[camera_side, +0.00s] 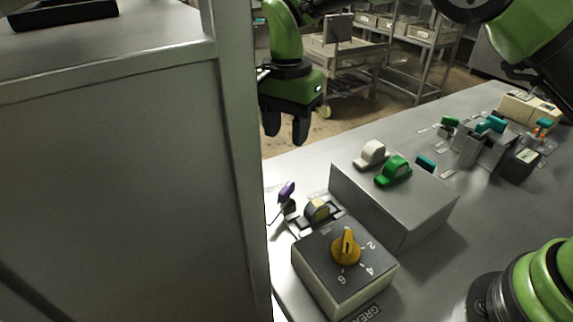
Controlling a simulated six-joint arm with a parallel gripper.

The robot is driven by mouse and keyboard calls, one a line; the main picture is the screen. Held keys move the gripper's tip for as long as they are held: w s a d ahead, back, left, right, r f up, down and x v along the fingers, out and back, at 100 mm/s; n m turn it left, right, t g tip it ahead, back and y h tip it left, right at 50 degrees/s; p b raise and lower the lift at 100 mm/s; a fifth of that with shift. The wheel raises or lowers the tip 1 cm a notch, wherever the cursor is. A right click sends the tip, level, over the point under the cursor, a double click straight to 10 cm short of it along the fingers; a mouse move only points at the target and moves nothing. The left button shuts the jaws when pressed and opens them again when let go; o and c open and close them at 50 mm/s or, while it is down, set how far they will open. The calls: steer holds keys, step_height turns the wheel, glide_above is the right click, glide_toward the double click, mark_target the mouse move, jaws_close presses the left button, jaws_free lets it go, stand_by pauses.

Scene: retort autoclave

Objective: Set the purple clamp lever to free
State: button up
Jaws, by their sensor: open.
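The purple clamp lever (287,191) is a small purple-tipped handle at the left edge of the grey bench. It is partly beside the tall grey cabinet post, and it tilts up from a dark base. Its set position cannot be read from this view. My gripper (286,138) is black on a green wrist. It hangs above and behind the lever in the picture, fingers pointing down, apart and empty. It touches nothing.
A grey box (396,205) carries white and green handles. The tall cabinet (110,190) blocks the left. Clutter stands far right.

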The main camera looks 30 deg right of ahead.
mark_target(286, 187)
step_height(286, 187, down, 13)
steer(key=m, duration=3.6)
steer(key=shift+r, duration=0.1)
